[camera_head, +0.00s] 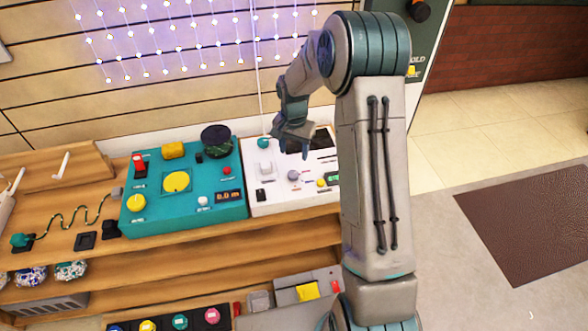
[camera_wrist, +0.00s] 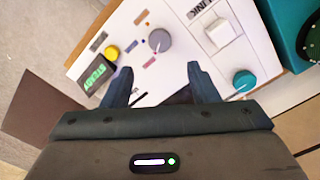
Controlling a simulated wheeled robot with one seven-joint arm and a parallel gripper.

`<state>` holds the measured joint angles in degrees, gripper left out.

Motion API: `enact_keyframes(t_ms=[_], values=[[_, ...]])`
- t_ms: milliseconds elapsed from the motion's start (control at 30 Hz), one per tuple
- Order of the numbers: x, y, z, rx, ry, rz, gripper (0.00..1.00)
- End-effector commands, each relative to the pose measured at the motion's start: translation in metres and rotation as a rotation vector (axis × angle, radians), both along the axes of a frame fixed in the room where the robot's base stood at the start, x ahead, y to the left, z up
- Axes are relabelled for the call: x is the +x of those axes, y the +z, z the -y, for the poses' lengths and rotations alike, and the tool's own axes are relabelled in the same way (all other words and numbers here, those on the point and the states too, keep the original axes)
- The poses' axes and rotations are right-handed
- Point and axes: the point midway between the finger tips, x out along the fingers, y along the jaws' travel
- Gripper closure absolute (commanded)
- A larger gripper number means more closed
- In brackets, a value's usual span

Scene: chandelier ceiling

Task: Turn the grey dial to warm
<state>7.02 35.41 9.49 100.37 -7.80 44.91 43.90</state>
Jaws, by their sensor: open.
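The grey dial (camera_wrist: 160,40) is a round knob on the white panel, with a thin reddish line on its face. Small coloured marks surround it, too small to read. In the head view the grey dial (camera_head: 293,175) sits mid-panel, below my gripper (camera_head: 298,148). In the wrist view my gripper (camera_wrist: 160,74) is open and empty. Its two fingers hang over the white panel (camera_wrist: 128,32), and the dial lies beyond the fingertips, about midway between them and apart from both.
A yellow knob (camera_wrist: 112,53) and a green display (camera_wrist: 97,76) are on one side of the dial. A white switch (camera_wrist: 219,31) and a teal knob (camera_wrist: 244,80) are on the other. A teal panel (camera_head: 160,205) stands beside the white one on the wooden bench.

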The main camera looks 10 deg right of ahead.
Motion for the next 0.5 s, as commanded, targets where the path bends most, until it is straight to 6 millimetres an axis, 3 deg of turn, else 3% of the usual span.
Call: enact_keyframes(t_ms=[200,500], values=[[-0.001,-0.049,0.0,0.002,0.0,-0.004,0.46],[0.0,-0.086,0.0,0.001,0.001,-0.001,0.46]])
